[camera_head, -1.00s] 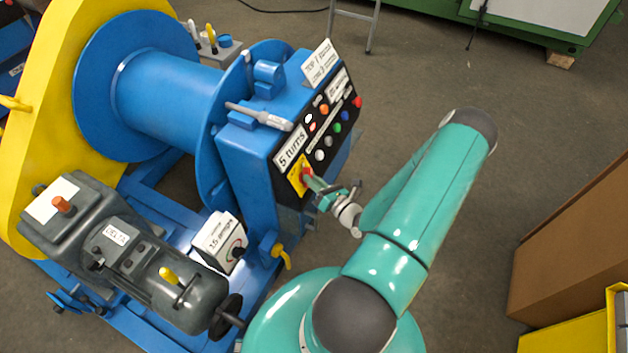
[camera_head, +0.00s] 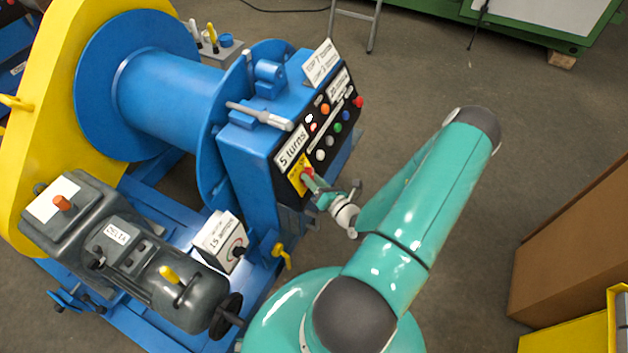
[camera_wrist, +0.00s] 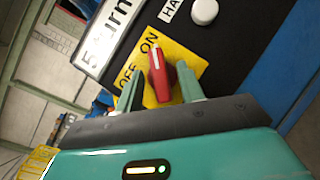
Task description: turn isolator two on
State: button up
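A red rotary handle (camera_wrist: 160,76) with a white pointer line sits on a yellow plate (camera_wrist: 183,62) printed OFF and ON. Its white-marked tip lies close to the word ON. It also shows small on the blue cabinet's black panel in the head view (camera_head: 307,174). No "two" label is readable on it. My gripper (camera_wrist: 161,88) has its fingers on either side of the handle. Yellow shows between the left finger and the handle; the right finger is very close to it, and I cannot tell if it touches. In the head view my gripper (camera_head: 312,182) is at the panel's lower end.
Several coloured buttons (camera_head: 337,128) and a "5 turns" label (camera_head: 291,147) are on the panel. A blue drum (camera_head: 165,95) and a grey motor (camera_head: 125,250) stand left. A brown box (camera_head: 575,240) stands right. Open floor lies behind my arm.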

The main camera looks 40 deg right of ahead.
jog(key=s+a, duration=0.1)
jog(key=s, duration=1.2)
jog(key=shift+s, duration=0.4)
jog(key=shift+a, duration=0.1)
jog(key=w+a+r+n+g+y, duration=0.3)
jog(key=a+r+n+g+y, duration=0.45)
jog(key=n, duration=0.55)
jog(key=w+a+r+n+g+y, duration=0.45)
jog(key=a+r+n+g, duration=0.25)
jog(key=a+r+n, duration=0.5)
jog(key=s+a+r+n+t+h, duration=0.1)
jog(key=a+r+n+h, duration=0.2)
jog(key=r+n, duration=0.6)
jog(key=s+a+r+n+t+h, duration=0.1)
jog(key=s+a+r+n+h, duration=0.1)
jog(key=r+n+h, duration=0.5)
notch_tip(320, 180, up, 3)
jog(key=a+n, duration=0.1)
jog(key=n, duration=0.3)
jog(key=shift+s, duration=0.25)
